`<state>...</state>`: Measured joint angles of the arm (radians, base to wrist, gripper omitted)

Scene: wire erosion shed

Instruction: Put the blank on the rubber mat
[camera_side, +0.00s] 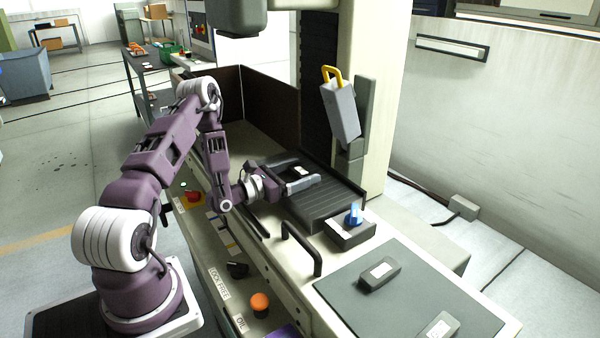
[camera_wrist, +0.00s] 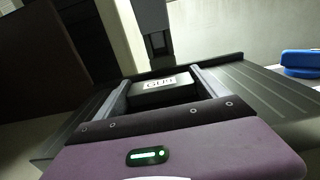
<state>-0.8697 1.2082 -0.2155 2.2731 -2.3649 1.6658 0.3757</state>
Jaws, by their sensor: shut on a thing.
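The blank is a dark block with a white lettered label; it sits between my gripper's two fingers in the wrist view (camera_wrist: 163,88). In the side view its label end (camera_side: 301,170) shows just behind my gripper (camera_side: 302,182). My gripper is shut on it, low over a black ribbed plate (camera_side: 332,197). I cannot tell whether the blank touches the plate. The rubber mat (camera_side: 345,283) is the flat grey-green sheet at the lower right of the side view, apart from my gripper.
Two dark labelled blocks lie on the mat, one near its middle (camera_side: 379,275) and one at its front edge (camera_side: 438,327). A yellow-handled grey block (camera_side: 341,108) is mounted behind.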

